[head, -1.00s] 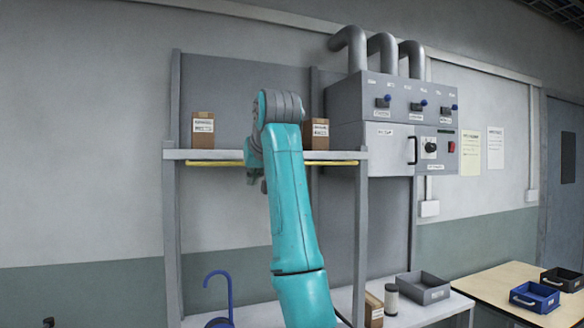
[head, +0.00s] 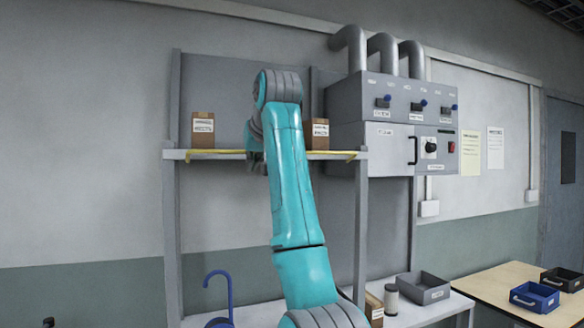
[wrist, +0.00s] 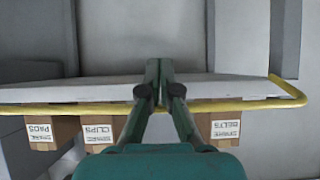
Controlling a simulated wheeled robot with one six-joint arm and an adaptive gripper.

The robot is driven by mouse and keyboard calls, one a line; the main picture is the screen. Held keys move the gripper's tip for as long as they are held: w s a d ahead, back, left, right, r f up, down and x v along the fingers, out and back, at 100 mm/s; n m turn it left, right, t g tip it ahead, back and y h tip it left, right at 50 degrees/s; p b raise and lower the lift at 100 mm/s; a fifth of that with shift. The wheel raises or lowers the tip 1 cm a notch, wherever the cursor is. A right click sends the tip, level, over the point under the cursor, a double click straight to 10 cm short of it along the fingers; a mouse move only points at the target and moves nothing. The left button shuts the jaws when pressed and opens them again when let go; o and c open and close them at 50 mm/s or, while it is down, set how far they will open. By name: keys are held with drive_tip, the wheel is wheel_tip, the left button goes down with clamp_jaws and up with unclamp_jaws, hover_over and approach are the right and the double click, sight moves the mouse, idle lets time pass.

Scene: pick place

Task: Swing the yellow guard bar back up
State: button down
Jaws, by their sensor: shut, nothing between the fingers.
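The yellow guard bar (head: 205,152) runs along the front edge of the grey shelf (head: 172,154), level with it in the head view. My arm hides its middle. In the wrist view the bar (wrist: 245,104) crosses behind my gripper and bends at its right end. My gripper (wrist: 159,64) is shut and empty, its fingers together in front of the shelf board. Whether the fingers touch the bar I cannot tell. In the head view my arm mostly hides the gripper.
Labelled cardboard boxes stand on the shelf, one at left (head: 203,130) and one at right (head: 319,134). A grey control cabinet (head: 390,135) is right of the shelf. Below are a blue hook-shaped object (head: 229,290), a grey bin (head: 422,287) and a table with blue bin (head: 535,297).

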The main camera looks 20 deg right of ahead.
drive_tip(key=shift+r, duration=0.55)
drive_tip(key=shift+w+r, duration=0.2)
drive_tip(key=shift+r, duration=0.5)
drive_tip(key=shift+w+r, duration=0.2)
drive_tip(key=shift+r, duration=0.5)
drive_tip(key=shift+w+r, duration=0.1)
drive_tip(key=shift+r, duration=0.05)
drive_tip(key=shift+w+r, duration=0.5)
drive_tip(key=shift+r, duration=0.2)
drive_tip(key=shift+s, duration=0.1)
drive_tip(key=s, duration=0.9)
drive_tip(key=shift+s+r, duration=0.4)
drive_tip(key=shift+r, duration=0.05)
idle(0.4)
